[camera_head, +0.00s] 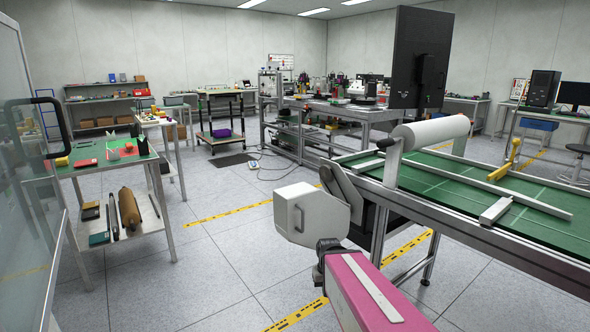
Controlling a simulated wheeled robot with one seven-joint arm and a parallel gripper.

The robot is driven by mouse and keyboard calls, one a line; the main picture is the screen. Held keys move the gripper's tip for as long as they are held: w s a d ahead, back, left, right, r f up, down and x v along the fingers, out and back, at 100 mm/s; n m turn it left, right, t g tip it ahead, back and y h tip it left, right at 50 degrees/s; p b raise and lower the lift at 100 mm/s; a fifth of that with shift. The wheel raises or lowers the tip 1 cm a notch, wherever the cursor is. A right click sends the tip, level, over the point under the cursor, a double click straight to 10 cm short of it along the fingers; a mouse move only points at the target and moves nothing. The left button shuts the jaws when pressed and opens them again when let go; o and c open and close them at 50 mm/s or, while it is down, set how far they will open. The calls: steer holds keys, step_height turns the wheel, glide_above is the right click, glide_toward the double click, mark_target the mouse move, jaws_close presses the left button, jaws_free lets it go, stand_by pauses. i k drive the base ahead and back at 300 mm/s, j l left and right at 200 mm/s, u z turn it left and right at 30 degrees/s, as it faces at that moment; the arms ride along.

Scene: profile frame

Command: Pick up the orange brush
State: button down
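I cannot make out an orange brush for certain. Small red and orange-red items (86,163) lie on the green top of the left table (72,172), too small to tell their kind. A yellow long-handled object (507,161) stands at the green-topped conveyor (440,205) on the right; I cannot tell what it is. My gripper is not in view.
A brown roll (129,209) lies on the left table's lower shelf. A glass door with a black handle (52,125) stands at the left edge. A white housing (310,215) and a pink block (368,294) are in front. Grey floor (215,250) is clear between.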

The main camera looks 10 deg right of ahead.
mark_target(130, 146)
steer(key=u, duration=0.8)
steer(key=i+u, duration=0.2)
steer(key=i, duration=1.15)
steer(key=i+z, duration=0.3)
steer(key=i, duration=0.3)
steer(key=i+z, duration=0.35)
steer(key=i, duration=0.25)
steer(key=i+j+z, duration=0.3)
steer(key=i, duration=0.3)
steer(key=i+l+u, duration=0.15)
steer(key=i, duration=0.35)
steer(key=i+l+u, duration=0.1)
steer(key=i, duration=0.4)
steer(key=i+l+u, duration=0.15)
steer(key=i, duration=0.35)
steer(key=l, duration=0.1)
